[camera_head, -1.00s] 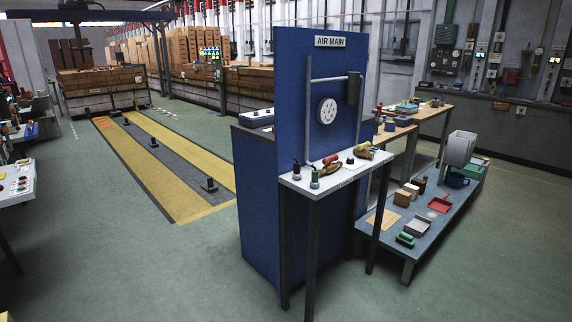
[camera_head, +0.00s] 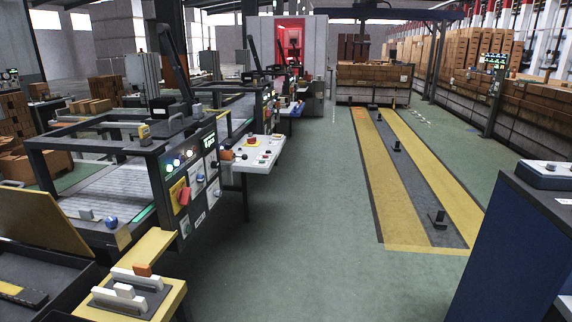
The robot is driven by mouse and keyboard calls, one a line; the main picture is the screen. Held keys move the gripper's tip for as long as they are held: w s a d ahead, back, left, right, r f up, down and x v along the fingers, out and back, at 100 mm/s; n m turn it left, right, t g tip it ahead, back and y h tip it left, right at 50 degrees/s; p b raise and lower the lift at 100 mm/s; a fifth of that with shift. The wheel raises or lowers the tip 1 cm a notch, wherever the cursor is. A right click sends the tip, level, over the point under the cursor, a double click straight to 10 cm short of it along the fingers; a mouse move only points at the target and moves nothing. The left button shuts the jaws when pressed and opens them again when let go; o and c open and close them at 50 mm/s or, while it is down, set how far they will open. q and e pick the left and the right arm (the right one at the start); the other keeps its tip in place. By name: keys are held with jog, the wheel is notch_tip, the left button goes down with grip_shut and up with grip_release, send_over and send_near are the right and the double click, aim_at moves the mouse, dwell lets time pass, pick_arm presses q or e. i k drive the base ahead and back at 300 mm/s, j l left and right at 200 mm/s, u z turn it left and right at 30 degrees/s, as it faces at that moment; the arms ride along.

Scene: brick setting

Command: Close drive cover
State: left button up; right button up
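No part is labelled as the drive cover. At the left edge, a yellow flat panel (camera_head: 38,222) stands tilted up behind a dark open box (camera_head: 30,285). It looks like a raised lid, but I cannot tell if it is the drive cover. A dark-framed machine (camera_head: 105,185) stands just beyond it. Its front control panel (camera_head: 195,180) has lit indicators, a red handle on a yellow plate and a green display. Neither of my grippers shows in this view.
A yellow ledge (camera_head: 160,250) with white blocks juts out at the lower left. A white control desk (camera_head: 255,152) stands beyond the machine. A blue cabinet (camera_head: 510,250) is at the right edge. Green floor (camera_head: 320,240) is clear between them, beside the yellow-striped lane (camera_head: 375,180).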

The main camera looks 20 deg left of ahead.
aim_at(30, 216)
jog(key=i+u, duration=0.25)
jog(key=u, duration=0.2)
jog(key=i+u, duration=0.3)
jog(key=u, duration=0.15)
jog(key=i+l+u, duration=0.15)
jog(key=u, duration=0.25)
jog(key=i+l+u, duration=0.25)
jog(key=u, duration=0.2)
jog(key=i, duration=0.05)
